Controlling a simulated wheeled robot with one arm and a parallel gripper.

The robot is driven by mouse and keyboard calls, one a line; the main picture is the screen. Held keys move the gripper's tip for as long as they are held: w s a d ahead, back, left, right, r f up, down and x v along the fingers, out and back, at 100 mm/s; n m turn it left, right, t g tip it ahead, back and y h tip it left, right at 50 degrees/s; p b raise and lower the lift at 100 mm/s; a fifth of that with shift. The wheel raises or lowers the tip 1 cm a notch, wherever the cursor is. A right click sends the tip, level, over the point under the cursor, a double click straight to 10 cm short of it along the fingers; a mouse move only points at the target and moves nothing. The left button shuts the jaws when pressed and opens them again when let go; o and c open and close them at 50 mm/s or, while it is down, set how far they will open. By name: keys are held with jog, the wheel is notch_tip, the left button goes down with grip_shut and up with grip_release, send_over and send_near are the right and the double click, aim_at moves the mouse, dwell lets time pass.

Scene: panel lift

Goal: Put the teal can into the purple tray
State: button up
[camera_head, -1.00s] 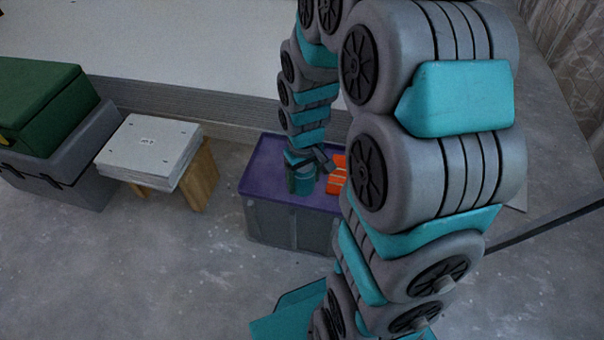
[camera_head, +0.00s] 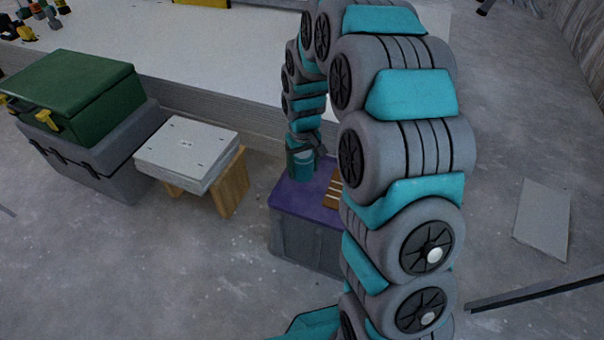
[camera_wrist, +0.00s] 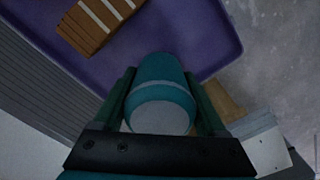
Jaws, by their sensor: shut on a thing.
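My gripper (camera_wrist: 160,105) is shut on the teal can (camera_wrist: 160,88), with one finger on each side of it in the wrist view. In the head view the can (camera_head: 301,166) hangs below my gripper (camera_head: 305,150), in front of or over the purple tray (camera_head: 292,196). The tray also shows in the wrist view (camera_wrist: 205,28), behind the can. I cannot tell whether the can touches the tray's floor. An orange-brown block with pale stripes (camera_wrist: 98,22) lies in the tray. My arm hides the tray's right part in the head view.
The tray is on a grey box (camera_head: 300,240). To the left, white panels (camera_head: 187,145) lie on wooden supports (camera_head: 230,185). Further left, a green case (camera_head: 75,95) sits on a grey case (camera_head: 95,165). A long white stack (camera_head: 210,60) runs behind. Open floor lies in front.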

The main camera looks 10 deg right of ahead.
aim_at(302, 174)
jog(key=shift+w+a, duration=0.1)
jog(key=shift+w, duration=0.15)
jog(key=shift+w+f, duration=0.15)
jog(key=shift+f, duration=1.65)
jog(key=shift+f, duration=0.15)
jog(key=o, duration=1.5)
jog(key=shift+o, duration=0.2)
